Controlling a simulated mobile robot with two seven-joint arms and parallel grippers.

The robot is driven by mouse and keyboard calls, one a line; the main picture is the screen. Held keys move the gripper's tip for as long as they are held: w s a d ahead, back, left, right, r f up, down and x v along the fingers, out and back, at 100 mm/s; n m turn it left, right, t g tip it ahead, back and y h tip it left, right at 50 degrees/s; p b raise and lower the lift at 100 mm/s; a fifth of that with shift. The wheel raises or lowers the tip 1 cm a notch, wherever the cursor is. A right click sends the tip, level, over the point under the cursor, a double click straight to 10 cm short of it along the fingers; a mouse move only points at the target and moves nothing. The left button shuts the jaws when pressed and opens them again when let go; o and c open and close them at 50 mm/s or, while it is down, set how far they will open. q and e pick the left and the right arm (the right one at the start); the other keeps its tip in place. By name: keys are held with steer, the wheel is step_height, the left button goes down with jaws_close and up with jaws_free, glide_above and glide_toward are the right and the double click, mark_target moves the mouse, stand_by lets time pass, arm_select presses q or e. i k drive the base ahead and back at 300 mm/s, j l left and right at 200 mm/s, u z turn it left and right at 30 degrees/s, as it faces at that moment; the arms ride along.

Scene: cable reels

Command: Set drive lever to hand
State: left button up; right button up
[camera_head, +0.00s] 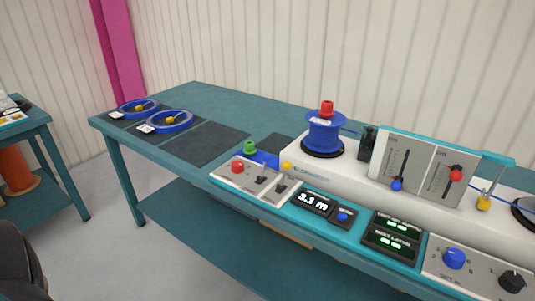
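A control panel (225,173) on the near edge of the bench holds a red button (238,167) and two small levers. The left lever (262,179) has a dark base. The right lever (282,185) has a yellow knob (286,166) at its upper end. Two upright slotted panels stand farther right, one with a blue knob (397,184) low in its slot, the other with a red knob (456,175) near mid-height. The labels are too small to read, so I cannot tell which is the drive lever or its setting. Neither gripper is in view.
A blue reel (325,132) stands on the white machine housing (300,150). Displays (313,201), a blue dial (454,258) and a black dial (511,281) line the front. Blue cable coils (169,122) lie on the bench's far left. The bench's dark mat (206,143) is clear.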

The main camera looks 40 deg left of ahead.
mark_target(266, 157)
steer(key=j+z, duration=0.2)
steer(key=j, duration=0.2)
steer(key=k+j+z, duration=0.2)
steer(key=j, duration=0.15)
steer(key=j+z, duration=0.25)
steer(key=k+j+z, duration=0.2)
steer(key=j, duration=0.25)
steer(key=k+j+z, duration=0.2)
steer(key=i+j, duration=0.05)
steer(key=j, duration=0.1)
